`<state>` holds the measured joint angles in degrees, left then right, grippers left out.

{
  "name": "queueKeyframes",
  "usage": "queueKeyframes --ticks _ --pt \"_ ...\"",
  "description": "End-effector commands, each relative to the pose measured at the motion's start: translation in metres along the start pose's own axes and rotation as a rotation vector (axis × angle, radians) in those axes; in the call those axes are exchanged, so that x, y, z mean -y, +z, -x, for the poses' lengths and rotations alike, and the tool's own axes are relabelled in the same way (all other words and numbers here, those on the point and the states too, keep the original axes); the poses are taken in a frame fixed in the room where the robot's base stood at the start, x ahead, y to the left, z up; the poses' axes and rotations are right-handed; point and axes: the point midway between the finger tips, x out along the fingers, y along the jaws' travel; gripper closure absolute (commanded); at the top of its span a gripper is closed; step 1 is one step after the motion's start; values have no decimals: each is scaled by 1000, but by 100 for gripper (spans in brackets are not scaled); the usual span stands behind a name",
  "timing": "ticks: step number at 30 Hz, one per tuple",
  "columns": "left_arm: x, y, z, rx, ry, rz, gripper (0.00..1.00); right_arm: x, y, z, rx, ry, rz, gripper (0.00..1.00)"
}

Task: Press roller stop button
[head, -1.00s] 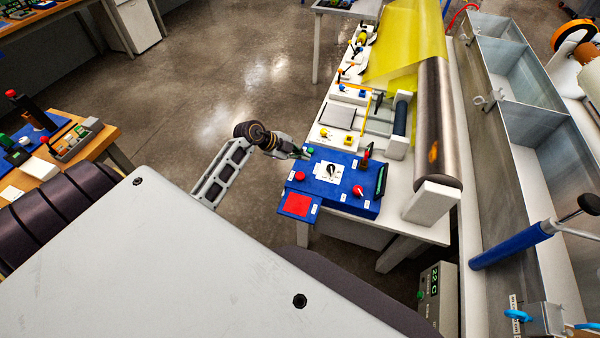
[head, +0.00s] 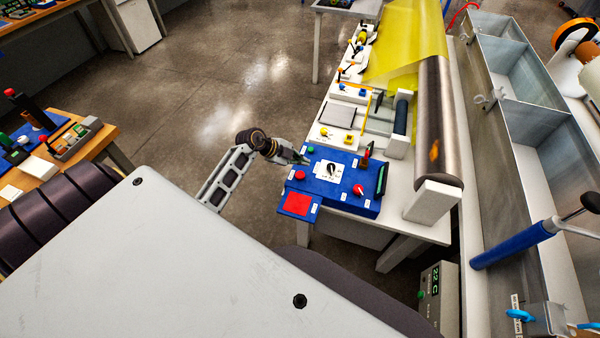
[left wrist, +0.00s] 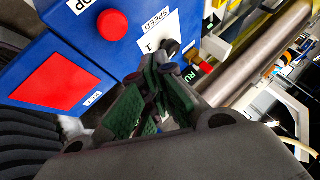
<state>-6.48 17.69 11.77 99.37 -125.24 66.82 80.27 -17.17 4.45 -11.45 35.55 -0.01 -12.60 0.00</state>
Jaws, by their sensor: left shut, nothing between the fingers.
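A blue control box (head: 335,200) stands on the near end of the white bench. A round red button (head: 299,175) sits on its left side, above a red square (head: 297,204). In the left wrist view the red button (left wrist: 112,25) is beside a label ending "OP"; the red square (left wrist: 48,85) is lower left. My left gripper (head: 304,159) is shut and empty, at the box's upper left edge near the green button (head: 310,149). In the wrist view its fingertips (left wrist: 150,75) are right of and below the red button, apart from it in the picture. My right gripper is not in view.
The box also carries a speed dial (head: 331,170), a red knob (head: 358,190) and a red-topped lever (head: 366,153). A metal roller (head: 436,120) with yellow film and metal baths (head: 530,120) lie to the right. Open floor (head: 220,90) lies left of the bench.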

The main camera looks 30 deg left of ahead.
Motion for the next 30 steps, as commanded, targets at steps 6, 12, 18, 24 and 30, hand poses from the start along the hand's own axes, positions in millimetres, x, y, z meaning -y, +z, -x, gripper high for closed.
queueKeyframes --ticks 6,12,18,24,30 --pt "-7 7 -9 0 -1 0 100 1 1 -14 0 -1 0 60" --pt "-10 11 -15 0 -1 0 100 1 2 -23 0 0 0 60" --pt "-16 16 -22 0 1 1 100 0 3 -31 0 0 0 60" --pt "-22 22 -32 -1 0 -1 100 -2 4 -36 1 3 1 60" --pt "-26 26 -36 -1 0 0 100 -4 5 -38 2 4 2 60"
